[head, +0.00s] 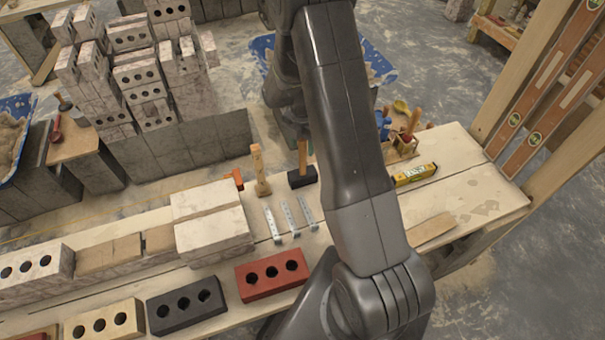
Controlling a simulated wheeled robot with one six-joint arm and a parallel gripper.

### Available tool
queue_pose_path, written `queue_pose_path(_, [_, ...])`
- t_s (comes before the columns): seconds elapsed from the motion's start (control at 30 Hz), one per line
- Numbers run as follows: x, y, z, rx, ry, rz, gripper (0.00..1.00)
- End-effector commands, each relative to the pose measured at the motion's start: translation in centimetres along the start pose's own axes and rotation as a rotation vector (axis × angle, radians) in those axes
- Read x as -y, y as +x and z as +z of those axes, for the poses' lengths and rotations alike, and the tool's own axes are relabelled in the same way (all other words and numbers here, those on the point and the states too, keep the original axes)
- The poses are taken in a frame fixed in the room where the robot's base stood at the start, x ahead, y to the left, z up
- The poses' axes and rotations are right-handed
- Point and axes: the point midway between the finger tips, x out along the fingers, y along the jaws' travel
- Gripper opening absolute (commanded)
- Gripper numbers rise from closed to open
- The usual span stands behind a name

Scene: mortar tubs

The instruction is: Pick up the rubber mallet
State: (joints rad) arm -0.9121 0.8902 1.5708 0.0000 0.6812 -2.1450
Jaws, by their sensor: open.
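The rubber mallet (302,177) stands on its black block head on the workbench, just left of my upper arm. Its wooden handle points up. My gripper (296,134) is at the lower end of the dark wrist, close above or behind the top of the handle. It is small and dark here, and its fingers are hard to make out. It is open, and the mallet rests on the bench. I cannot tell whether the handle is between the fingers. My arm hides the bench to the right of the mallet.
A pale wooden tool (260,171) stands just left of the mallet. Metal strips (290,219) lie in front, with a red brick (271,275) nearer. Pale slabs (212,220) are stacked left. A yellow level (415,174) lies right of my arm. Blue-lined tubs stand behind.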

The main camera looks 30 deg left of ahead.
Motion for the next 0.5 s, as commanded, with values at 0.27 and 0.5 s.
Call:
queue_pose_path(0.27, [0.0,1.6,0.1,0.000,0.001,0.000,0.49])
queue_pose_path(0.5, [0.0,1.6,0.1,0.000,0.001,0.001,0.35])
